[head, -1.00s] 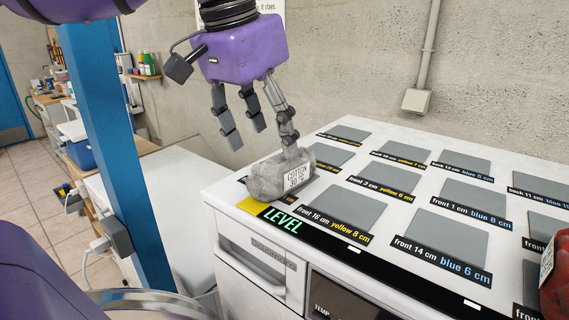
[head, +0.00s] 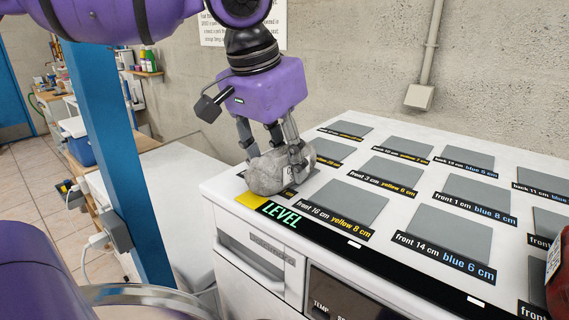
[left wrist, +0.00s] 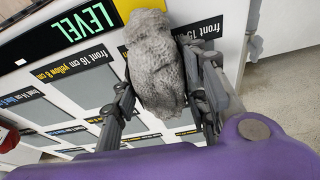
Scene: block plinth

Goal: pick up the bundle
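The bundle (head: 262,176) is a lumpy grey wrapped pack near the front left corner of the white top. In the left wrist view it (left wrist: 155,62) fills the upper middle. My left gripper (head: 273,163) is lowered over it from above, with fingers on opposite sides, one on the near right face. In the left wrist view the gripper's fingers (left wrist: 160,95) flank the bundle closely. Whether they press on it is not clear. My right gripper is not in view.
Several flat grey pads with labels, such as front 16 (head: 345,203) and front 14 (head: 445,234), cover the white top (head: 402,203). A red labelled object (head: 559,285) stands at the right edge. A blue post (head: 125,145) rises at left; a concrete wall is behind.

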